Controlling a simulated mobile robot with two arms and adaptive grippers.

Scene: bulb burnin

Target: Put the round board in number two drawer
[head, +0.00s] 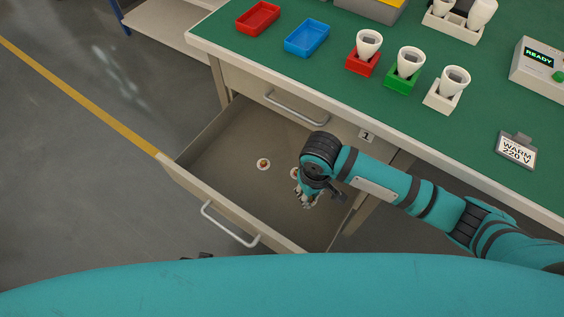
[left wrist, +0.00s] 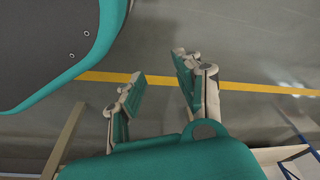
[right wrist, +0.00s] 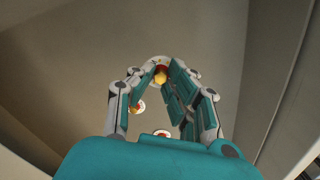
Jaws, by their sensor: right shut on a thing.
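My right gripper (head: 308,202) reaches down into the open lower drawer (head: 208,205). In the right wrist view its fingers (right wrist: 166,76) are closed around a small white round board with a yellow and red part on it (right wrist: 160,64). Two more round boards show on the drawer floor, one (right wrist: 136,107) beside the fingers and one (right wrist: 161,133) nearer the palm. In the head view, one board (head: 263,164) lies clear on the floor. Whether the held board touches the floor is unclear. My left gripper (left wrist: 158,92) is open and empty above the bare floor.
The upper drawer (head: 297,106), with a tag reading 1 (head: 367,136), is shut. The green bench top (head: 300,69) holds a red tray (head: 258,18), a blue tray (head: 307,38), bulbs in coloured holders, and a READY box (head: 540,62). The drawer's left half is mostly clear.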

